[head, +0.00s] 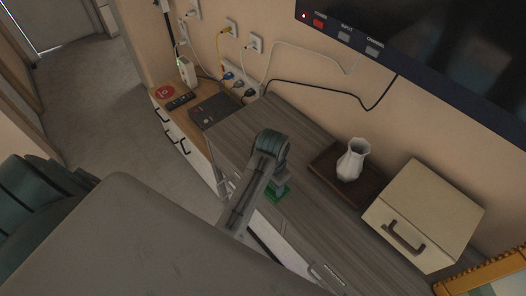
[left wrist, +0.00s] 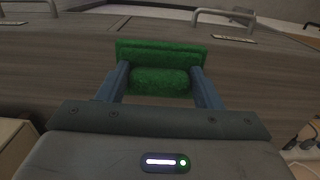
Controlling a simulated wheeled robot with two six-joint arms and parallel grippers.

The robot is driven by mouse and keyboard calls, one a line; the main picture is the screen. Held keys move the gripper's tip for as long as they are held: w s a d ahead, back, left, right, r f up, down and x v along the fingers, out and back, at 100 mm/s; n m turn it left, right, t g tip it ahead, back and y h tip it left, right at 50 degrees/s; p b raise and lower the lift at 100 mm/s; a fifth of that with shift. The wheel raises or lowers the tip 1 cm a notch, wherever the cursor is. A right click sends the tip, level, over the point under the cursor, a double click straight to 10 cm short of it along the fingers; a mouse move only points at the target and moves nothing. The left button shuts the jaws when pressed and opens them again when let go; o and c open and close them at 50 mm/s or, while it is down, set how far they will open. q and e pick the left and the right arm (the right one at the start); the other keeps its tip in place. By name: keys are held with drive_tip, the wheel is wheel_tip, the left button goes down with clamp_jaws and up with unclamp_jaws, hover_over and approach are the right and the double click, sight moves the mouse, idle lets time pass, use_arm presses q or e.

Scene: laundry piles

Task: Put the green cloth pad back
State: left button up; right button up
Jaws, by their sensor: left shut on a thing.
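The green cloth pad (left wrist: 160,82) sits between the two blue-grey fingers of my left gripper (left wrist: 160,88) in the left wrist view. The fingers are shut on it from both sides. In the head view, my left gripper (head: 279,190) is over the front part of the grey wooden cabinet top (head: 318,222), and a bit of the green pad (head: 276,196) shows beneath and beside it. The arm hides much of the pad there. I cannot tell whether the pad touches the cabinet. My right gripper is in neither view.
A white vase (head: 352,160) stands on a dark tray (head: 324,170) to the right. A cream box (head: 425,210) with a handle is further right. A television (head: 440,50) hangs above. A black device (head: 215,110) and cables lie at the back left.

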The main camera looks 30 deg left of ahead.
use_arm(q)
drive_tip(key=w+a, duration=0.1)
drive_tip(key=w, duration=0.1)
drive_tip(key=w+a+p, duration=0.1)
drive_tip(key=w, duration=0.1)
drive_tip(key=w+a+p, duration=0.1)
drive_tip(key=w+a, duration=0.1)
drive_tip(key=shift+a, duration=0.1)
drive_tip(key=w+a, duration=0.1)
drive_tip(key=w+a+p, duration=0.1)
drive_tip(key=w, duration=0.1)
drive_tip(key=w+a+f, duration=0.1)
drive_tip(key=shift+w+a+p, duration=0.1)
drive_tip(key=shift+w+p, duration=0.2)
drive_tip(key=shift+p, duration=0.05)
drive_tip(key=shift+w+a, duration=0.25)
drive_tip(key=shift+w, duration=0.2)
drive_tip(key=shift+f+p, duration=0.3)
drive_tip(key=shift+p, duration=0.05)
drive_tip(key=shift+f+p, duration=0.65)
drive_tip(key=shift+f, duration=0.9)
drive_tip(key=o, duration=0.9)
drive_tip(key=shift+f, duration=0.1)
drive_tip(key=shift+o, duration=0.2)
